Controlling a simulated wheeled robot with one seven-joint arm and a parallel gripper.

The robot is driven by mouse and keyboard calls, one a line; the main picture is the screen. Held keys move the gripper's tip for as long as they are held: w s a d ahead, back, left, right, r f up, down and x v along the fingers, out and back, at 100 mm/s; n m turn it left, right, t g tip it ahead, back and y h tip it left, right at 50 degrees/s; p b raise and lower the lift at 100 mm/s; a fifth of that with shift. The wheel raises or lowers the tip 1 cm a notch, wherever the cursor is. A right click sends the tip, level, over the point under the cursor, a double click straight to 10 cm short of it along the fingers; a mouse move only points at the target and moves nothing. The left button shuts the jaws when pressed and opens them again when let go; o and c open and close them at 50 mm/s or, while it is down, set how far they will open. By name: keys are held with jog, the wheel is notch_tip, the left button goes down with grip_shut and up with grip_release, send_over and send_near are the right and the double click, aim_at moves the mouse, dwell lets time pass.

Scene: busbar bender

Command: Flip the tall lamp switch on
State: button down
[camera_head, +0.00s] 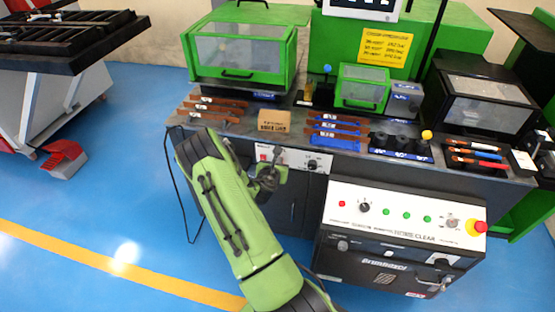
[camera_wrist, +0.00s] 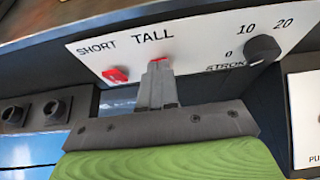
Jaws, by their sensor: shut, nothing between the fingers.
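The white switch panel (camera_wrist: 205,45) fills the upper part of the wrist view, with labels SHORT, TALL and STROKE. Under TALL, a red switch (camera_wrist: 158,59) shows just above my gripper's tips; its lower part is hidden behind them. A second red switch (camera_wrist: 116,75), under SHORT, is fully visible to the left. My gripper (camera_wrist: 157,72) is shut and empty, its tips at the TALL switch; I cannot tell whether they touch it. In the head view my gripper (camera_head: 269,176) is in front of the panel (camera_head: 293,158) on the bench front.
A black knob (camera_wrist: 262,50) sits right of the switches on the same panel. A control box (camera_head: 400,235) with buttons and a red stop button (camera_head: 477,227) stands to the right of my arm. Copper bars and green-framed machines rest on the bench above.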

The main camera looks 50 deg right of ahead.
jog(key=shift+r+b, duration=0.1)
jog(key=shift+b, duration=0.2)
jog(key=shift+r, duration=0.1)
jog(key=shift+r+p, duration=0.7)
jog(key=shift+p, duration=0.2)
